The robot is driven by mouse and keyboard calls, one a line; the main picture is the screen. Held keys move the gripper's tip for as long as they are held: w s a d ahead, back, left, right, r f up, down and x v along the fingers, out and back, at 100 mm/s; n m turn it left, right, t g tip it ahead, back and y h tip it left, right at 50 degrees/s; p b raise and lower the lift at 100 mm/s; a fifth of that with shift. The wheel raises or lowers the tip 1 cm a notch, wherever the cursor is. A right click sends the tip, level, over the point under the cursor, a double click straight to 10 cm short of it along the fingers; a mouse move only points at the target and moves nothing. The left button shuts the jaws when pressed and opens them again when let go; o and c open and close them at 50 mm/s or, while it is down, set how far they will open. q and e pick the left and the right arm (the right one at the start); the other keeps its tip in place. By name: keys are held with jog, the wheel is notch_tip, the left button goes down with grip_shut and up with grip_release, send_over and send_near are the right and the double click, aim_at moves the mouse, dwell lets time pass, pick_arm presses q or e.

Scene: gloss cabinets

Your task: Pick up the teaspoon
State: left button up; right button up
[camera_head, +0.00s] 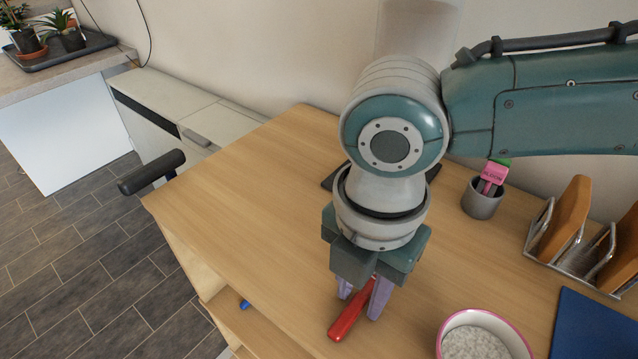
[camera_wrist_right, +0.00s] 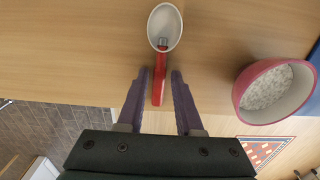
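The teaspoon lies on the wooden worktop, with a red handle (camera_head: 350,313) in the head view. In the right wrist view its pale oval bowl (camera_wrist_right: 165,27) is at the top and its red handle (camera_wrist_right: 158,82) points down between my fingers. My right gripper (camera_head: 361,300) reaches down over the teaspoon and hides its bowl in the head view. Its two purple fingers (camera_wrist_right: 158,76) are open, one on each side of the handle, with a narrow gap on both sides. My left gripper is in neither view.
A pink-rimmed bowl (camera_head: 480,318) with pale contents stands right of the teaspoon. A dark blue board (camera_head: 598,325), a wire rack (camera_head: 580,262) with brown boards and a grey cup (camera_head: 481,203) stand farther right. The worktop (camera_head: 245,200) left of the gripper is clear.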

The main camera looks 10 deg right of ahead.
grip_shut()
dwell(0.4)
